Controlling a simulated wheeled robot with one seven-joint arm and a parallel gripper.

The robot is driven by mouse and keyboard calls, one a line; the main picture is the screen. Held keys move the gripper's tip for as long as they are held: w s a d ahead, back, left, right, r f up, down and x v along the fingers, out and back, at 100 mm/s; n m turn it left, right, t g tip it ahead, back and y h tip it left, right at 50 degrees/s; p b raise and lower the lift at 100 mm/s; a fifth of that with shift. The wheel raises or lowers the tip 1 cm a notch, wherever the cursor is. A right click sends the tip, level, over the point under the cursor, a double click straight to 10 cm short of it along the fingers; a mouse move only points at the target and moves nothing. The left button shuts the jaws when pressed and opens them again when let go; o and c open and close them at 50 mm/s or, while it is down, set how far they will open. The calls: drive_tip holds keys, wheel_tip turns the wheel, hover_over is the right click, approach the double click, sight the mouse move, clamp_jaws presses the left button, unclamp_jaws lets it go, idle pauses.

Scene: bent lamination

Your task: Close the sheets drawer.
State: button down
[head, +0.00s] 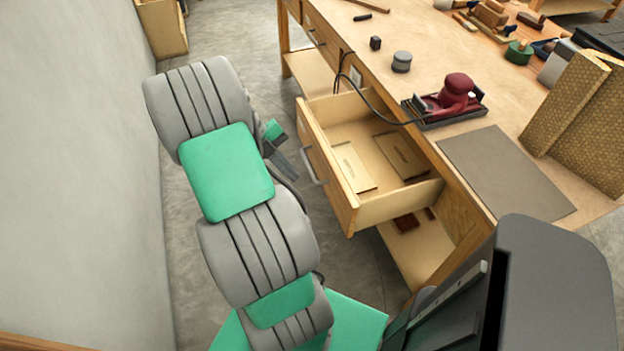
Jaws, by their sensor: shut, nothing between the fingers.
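The sheets drawer (353,210) stands pulled well out from the side of the wooden workbench (473,205). Two flat, pale wooden sheets (353,168) lie inside it. A grey bar handle (313,170) is on the drawer's front. My gripper (283,165) is shut and empty, just left of the drawer front and near the handle. The picture does not clearly show whether its fingertips touch the handle or front. My arm hides part of the gripper and the floor beside it.
A red sander (455,97) stands on the bench above the drawer, its black cable (375,110) hanging over the open drawer. A wall (75,180) is close left of my arm.

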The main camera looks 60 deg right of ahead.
approach(335, 202)
wheel_tip(335, 202, down, 3)
drive_tip(key=a, duration=0.3)
drive_tip(key=shift+s+d+f+p, duration=0.15)
drive_tip(key=shift+s+d+p, duration=0.05)
drive_tip(key=shift+s+d, duration=0.6)
drive_tip(key=shift+s+d+f+p, duration=0.15)
drive_tip(key=shift+s+d+p, duration=0.05)
drive_tip(key=shift+s+d, duration=0.55)
drive_tip(key=shift+w+d, duration=0.1)
